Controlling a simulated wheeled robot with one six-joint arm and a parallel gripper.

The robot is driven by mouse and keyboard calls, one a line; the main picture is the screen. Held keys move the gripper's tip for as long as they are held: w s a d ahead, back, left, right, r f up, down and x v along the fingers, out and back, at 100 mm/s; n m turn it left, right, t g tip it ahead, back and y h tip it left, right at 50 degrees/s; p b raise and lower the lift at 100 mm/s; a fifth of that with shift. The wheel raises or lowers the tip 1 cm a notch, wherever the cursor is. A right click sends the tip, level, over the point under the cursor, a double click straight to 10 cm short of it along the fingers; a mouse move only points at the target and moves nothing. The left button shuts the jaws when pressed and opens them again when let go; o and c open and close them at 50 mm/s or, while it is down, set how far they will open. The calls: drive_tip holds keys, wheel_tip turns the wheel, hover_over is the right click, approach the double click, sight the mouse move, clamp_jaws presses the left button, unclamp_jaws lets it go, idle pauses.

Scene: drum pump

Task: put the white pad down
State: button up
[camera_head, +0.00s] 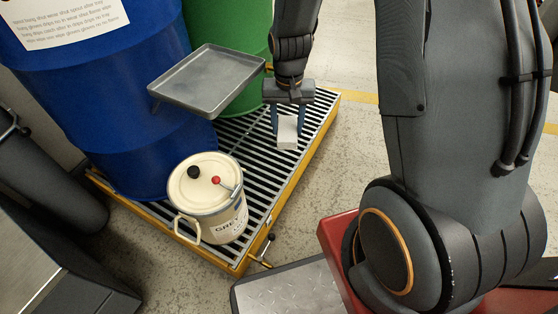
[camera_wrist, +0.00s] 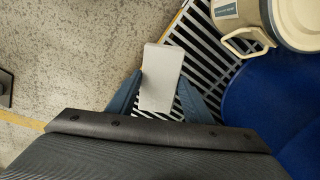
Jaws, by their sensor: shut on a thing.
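The white pad (camera_head: 287,132) is a small pale block between the two blue fingers of my gripper (camera_head: 288,122), over the right part of the slatted grate. In the wrist view the pad (camera_wrist: 161,78) stands out past the fingertips of my gripper (camera_wrist: 158,92), with grate slats and concrete floor behind it. My gripper is shut on the pad and points down. I cannot tell whether the pad's lower end touches the grate.
The yellow-edged grate (camera_head: 262,160) carries a cream pail (camera_head: 207,198), a blue drum (camera_head: 110,100) and a green drum (camera_head: 232,40). A grey metal tray (camera_head: 210,78) sits left of my gripper. Bare slats lie around the pad.

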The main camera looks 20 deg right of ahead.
drive_tip(key=w+f+m+b, duration=0.1)
drive_tip(key=w+f, duration=0.1)
drive_tip(key=f, duration=0.5)
drive_tip(key=w+f+m+b, duration=0.2)
drive_tip(key=w+f, duration=0.1)
drive_tip(key=f, duration=0.4)
drive_tip(key=w+f+m+b, duration=0.1)
drive_tip(key=w+f+m, duration=0.1)
drive_tip(key=f, duration=0.5)
drive_tip(key=shift+w+f+b, duration=0.15)
drive_tip(key=shift+w+b, duration=0.2)
drive_tip(key=shift+w, duration=0.25)
drive_tip(key=shift+f, duration=0.1)
drive_tip(key=o, duration=1)
wheel_tip(320, 180, up, 12)
drive_tip(key=p, duration=0.5)
